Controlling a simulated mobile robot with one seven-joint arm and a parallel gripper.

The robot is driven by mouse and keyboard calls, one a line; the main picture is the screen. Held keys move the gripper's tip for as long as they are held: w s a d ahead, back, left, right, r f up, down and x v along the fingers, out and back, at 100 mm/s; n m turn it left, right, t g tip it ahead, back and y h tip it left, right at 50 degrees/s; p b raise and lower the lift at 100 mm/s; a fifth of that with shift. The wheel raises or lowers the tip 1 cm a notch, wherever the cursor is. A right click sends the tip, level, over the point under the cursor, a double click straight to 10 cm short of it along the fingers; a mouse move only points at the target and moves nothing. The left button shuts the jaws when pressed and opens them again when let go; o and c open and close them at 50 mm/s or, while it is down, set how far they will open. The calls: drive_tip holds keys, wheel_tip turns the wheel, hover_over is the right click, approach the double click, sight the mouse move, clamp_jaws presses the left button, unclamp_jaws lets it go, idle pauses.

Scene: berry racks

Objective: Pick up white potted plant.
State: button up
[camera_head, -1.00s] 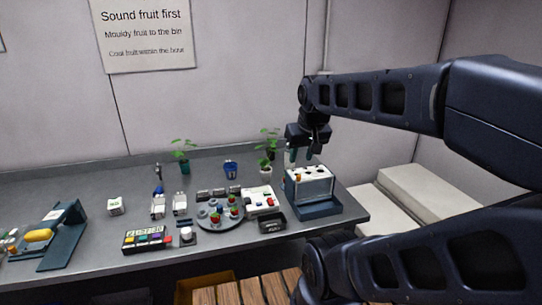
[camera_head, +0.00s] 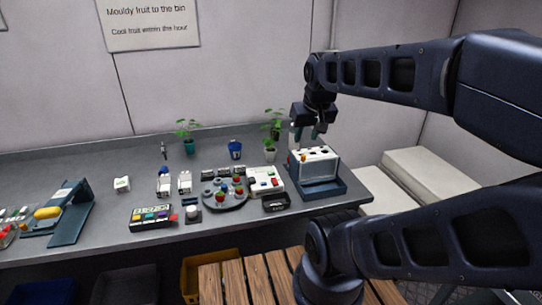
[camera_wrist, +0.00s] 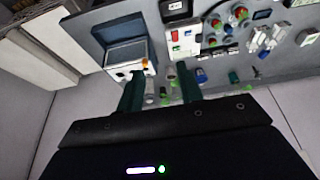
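The white potted plant (camera_head: 270,154) stands upright on the grey bench, left of the white-topped box, with green leaves above its small pot. In the wrist view its white pot (camera_wrist: 172,73) shows small, beyond the gap between the fingers. My gripper (camera_head: 306,132) is above the bench, to the right of and higher than the plant, near the box's back edge. Its two dark teal fingers are apart with nothing held, as the wrist view (camera_wrist: 161,88) shows. Contact with the plant is not visible.
The white-topped box (camera_head: 317,170) stands close below my gripper. Another plant in a dark pot (camera_head: 275,133) is just behind the white one. A teal-potted plant (camera_head: 189,146) and a blue cup (camera_head: 235,150) stand left. A round grey tray (camera_head: 226,204) lies in front.

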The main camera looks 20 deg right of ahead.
drive_tip(key=shift+o, duration=0.2)
drive_tip(key=o, duration=0.9)
drive_tip(key=shift+c, duration=0.2)
drive_tip(key=shift+w, duration=0.1)
